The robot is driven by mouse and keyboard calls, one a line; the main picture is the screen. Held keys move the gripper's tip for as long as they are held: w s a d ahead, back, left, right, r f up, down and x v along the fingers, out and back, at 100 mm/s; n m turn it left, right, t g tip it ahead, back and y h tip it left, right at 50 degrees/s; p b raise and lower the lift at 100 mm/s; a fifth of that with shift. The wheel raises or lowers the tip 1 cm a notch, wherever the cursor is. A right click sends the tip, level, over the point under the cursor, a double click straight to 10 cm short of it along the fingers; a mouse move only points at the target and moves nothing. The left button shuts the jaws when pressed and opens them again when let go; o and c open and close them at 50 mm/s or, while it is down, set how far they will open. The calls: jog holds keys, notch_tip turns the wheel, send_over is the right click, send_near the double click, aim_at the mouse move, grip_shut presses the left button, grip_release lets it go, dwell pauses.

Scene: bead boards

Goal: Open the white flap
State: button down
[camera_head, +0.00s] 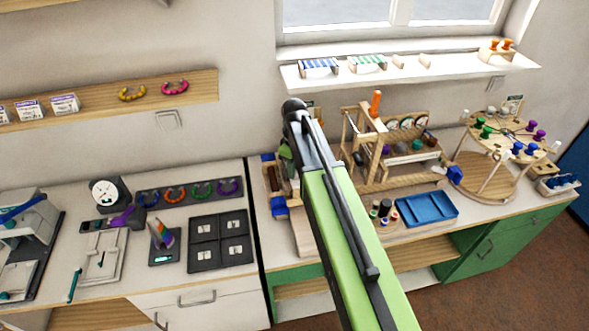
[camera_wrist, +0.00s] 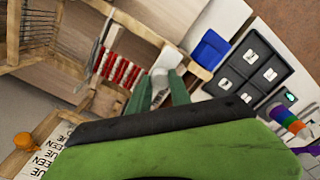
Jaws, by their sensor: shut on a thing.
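The white flap (camera_wrist: 170,57) shows in the wrist view as a small pale panel beside a wooden frame with rows of red beads (camera_wrist: 122,70). My gripper (camera_wrist: 159,85) has its two green fingers on either side of the flap's near part and is shut on it. The fingers hide part of the flap, so its hinge and exact angle cannot be made out. In the head view my gripper (camera_head: 286,152) is at the wooden stand on the left end of the right-hand counter. My arm covers most of that stand, and the flap cannot be made out there.
Right of my arm stand a wooden bead rack (camera_head: 385,160), a blue tray (camera_head: 428,207) and a round wooden peg stand (camera_head: 485,175). On the left counter lies a black four-part board (camera_head: 220,242). A shelf (camera_head: 410,73) runs above the right-hand counter.

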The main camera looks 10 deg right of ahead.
jog(key=shift+r, duration=0.1)
dwell(0.3)
jog(key=shift+w+r+p, duration=0.3)
jog(key=shift+r+p, duration=0.25)
jog(key=shift+p, duration=0.05)
jog(key=shift+w+r+p, duration=0.25)
jog(key=shift+r+p, duration=0.3)
jog(key=shift+p, duration=0.05)
jog(key=w+r+p, duration=0.6)
jog(key=w, duration=0.3)
jog(key=shift+r, duration=0.1)
jog(key=c, duration=1.2)
grip_release()
jog(key=shift+d, duration=0.25)
jog(key=shift+o, duration=0.2)
jog(key=shift+s+a, duration=0.1)
